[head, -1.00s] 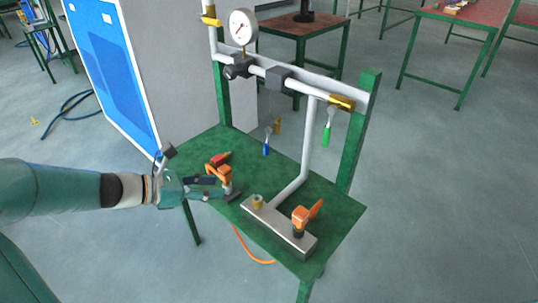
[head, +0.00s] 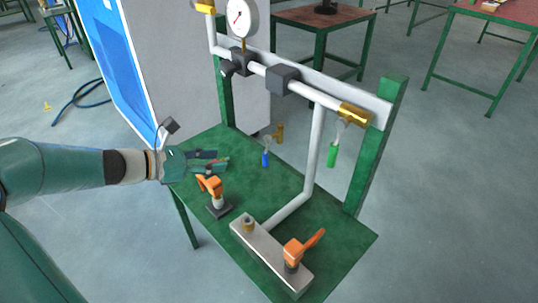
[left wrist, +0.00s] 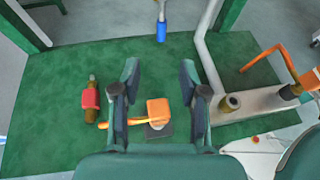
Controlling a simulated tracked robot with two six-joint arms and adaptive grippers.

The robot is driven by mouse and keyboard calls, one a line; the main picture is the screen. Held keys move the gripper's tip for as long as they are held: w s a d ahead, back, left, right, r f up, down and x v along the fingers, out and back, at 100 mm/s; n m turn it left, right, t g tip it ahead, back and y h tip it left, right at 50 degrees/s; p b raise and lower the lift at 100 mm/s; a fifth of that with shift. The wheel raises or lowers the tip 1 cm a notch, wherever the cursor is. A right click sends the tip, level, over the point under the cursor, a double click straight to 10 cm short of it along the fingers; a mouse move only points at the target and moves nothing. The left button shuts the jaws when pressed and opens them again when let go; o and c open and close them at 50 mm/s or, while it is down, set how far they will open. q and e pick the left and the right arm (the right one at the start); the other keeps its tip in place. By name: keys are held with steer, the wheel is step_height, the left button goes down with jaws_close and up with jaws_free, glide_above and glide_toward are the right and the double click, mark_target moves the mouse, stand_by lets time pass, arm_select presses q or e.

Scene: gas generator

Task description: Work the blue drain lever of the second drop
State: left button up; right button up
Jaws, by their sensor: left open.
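The blue lever (head: 265,158) hangs below the pipe in the middle of the stand, close to a small brass fitting (head: 279,132). In the left wrist view the blue lever (left wrist: 161,31) shows at the top centre, beyond my fingertips. My left gripper (head: 226,161) is open over the green bench top, left of the blue lever and apart from it. Its two fingers show in the left wrist view (left wrist: 159,72) with bench top between them. A green lever (head: 332,156) hangs further right. My right gripper is not in view.
An orange-handled valve (head: 210,187) stands just below my left gripper. Another orange-handled valve (head: 298,250) sits on the metal block (head: 262,255). A red-and-brass piece (left wrist: 90,97) lies left on the bench.

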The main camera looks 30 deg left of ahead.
mark_target(265, 155)
arm_select(q)
steer(key=b+x, duration=0.2)
steer(key=x, duration=1.3)
steer(key=shift+w+d+f+b, duration=0.2)
steer(key=shift+d+b, duration=0.1)
steer(key=shift+b, duration=0.1)
jaws_close()
